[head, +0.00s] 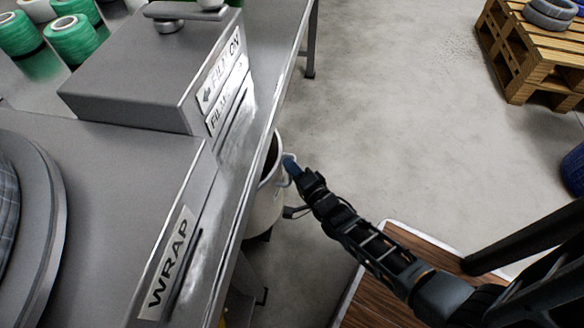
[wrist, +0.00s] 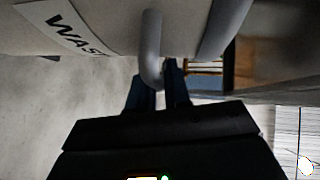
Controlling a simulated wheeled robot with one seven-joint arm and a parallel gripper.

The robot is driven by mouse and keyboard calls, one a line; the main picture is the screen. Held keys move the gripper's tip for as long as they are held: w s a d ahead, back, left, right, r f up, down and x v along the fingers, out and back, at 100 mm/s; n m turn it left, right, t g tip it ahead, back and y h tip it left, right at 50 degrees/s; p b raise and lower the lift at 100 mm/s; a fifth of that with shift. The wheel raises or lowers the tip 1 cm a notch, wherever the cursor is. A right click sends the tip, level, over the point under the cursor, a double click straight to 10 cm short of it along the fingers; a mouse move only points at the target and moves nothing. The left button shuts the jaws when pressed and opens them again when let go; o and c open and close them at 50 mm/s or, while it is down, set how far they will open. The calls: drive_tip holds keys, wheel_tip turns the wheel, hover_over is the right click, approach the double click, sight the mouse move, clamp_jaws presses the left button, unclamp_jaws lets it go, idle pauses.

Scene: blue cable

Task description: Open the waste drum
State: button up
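The waste drum (head: 266,208) is a pale, round container beside the bench, partly hidden by the bench edge. A dark area shows inside its rim. In the wrist view its curved pale side (wrist: 110,25) fills the top, with a label partly reading "WAST". A grey bent handle (wrist: 151,50) runs down to my fingertips. My gripper (head: 289,164) has blue fingertips at the handle loop on the drum's right side. In the wrist view my gripper (wrist: 160,82) shows two dark blue fingers with a narrow gap. The handle overlaps them, and I cannot tell whether they clamp it.
The metal bench (head: 262,85) with a "WRAP" panel stands close on the left. Green spools (head: 73,40) stand on it. A wooden pallet (head: 535,50) with grey rings is at the upper right. The concrete floor between is clear.

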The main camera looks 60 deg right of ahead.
clamp_jaws()
drive_tip(key=shift+s, duration=0.2)
drive_tip(key=s+d, duration=0.5)
drive_tip(key=s, duration=0.8)
drive_tip(key=s+d+b, duration=0.1)
drive_tip(key=s+d, duration=0.3)
drive_tip(key=s, duration=1)
drive_tip(key=shift+d, duration=0.4)
drive_tip(key=o, duration=0.5)
unclamp_jaws()
drive_tip(key=shift+o, duration=0.2)
